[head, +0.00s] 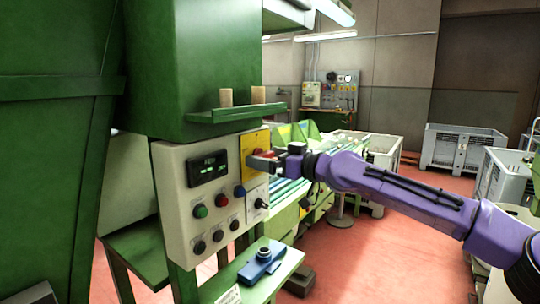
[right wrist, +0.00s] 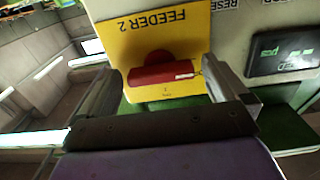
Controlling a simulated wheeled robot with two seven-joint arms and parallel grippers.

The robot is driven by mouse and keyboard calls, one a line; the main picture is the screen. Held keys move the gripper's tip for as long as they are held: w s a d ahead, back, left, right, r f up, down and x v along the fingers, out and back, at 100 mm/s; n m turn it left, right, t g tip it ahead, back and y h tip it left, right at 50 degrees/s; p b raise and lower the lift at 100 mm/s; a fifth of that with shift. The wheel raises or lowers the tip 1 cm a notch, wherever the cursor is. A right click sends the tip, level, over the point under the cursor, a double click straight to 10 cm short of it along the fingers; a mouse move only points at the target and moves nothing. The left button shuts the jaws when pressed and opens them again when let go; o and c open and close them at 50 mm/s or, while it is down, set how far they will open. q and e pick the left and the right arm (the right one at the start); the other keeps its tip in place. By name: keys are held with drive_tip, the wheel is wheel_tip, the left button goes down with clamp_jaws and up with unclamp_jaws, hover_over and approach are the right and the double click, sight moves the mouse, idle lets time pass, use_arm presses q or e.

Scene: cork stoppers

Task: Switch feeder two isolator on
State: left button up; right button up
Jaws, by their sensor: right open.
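The feeder two isolator is a red rotary handle (right wrist: 160,72) on a yellow plate (right wrist: 124,42) marked "FEEDER 2", which appears upside down in the right wrist view. The handle's bar lies crosswise there, with a white mark at its right end; lettering beside that end is partly hidden. My right gripper (right wrist: 160,67) is open, its fingers on either side of the handle, with no clear contact visible. In the head view the right gripper (head: 262,161) is in front of the yellow plate (head: 249,139) and partly covers the handle. My left gripper is not in view.
The pale control panel (head: 179,195) also carries a dark display (head: 208,168), several coloured buttons and black knobs. A green shelf (head: 238,112) with two corks juts out above. A blue device (head: 262,262) sits on a green ledge below. Open red floor lies to the right.

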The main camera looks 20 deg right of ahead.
drive_tip(key=shift+c, duration=0.3)
drive_tip(key=c, duration=1)
drive_tip(key=shift+o, duration=0.2)
drive_tip(key=m, duration=0.4)
drive_tip(key=shift+m, duration=0.4)
drive_tip(key=m+p, duration=0.1)
drive_tip(key=m, duration=0.3)
drive_tip(key=shift+r, duration=0.1)
drive_tip(key=m+p, duration=0.1)
drive_tip(key=m, duration=0.4)
drive_tip(key=shift+m+p, duration=0.5)
drive_tip(key=shift+m, duration=1.6)
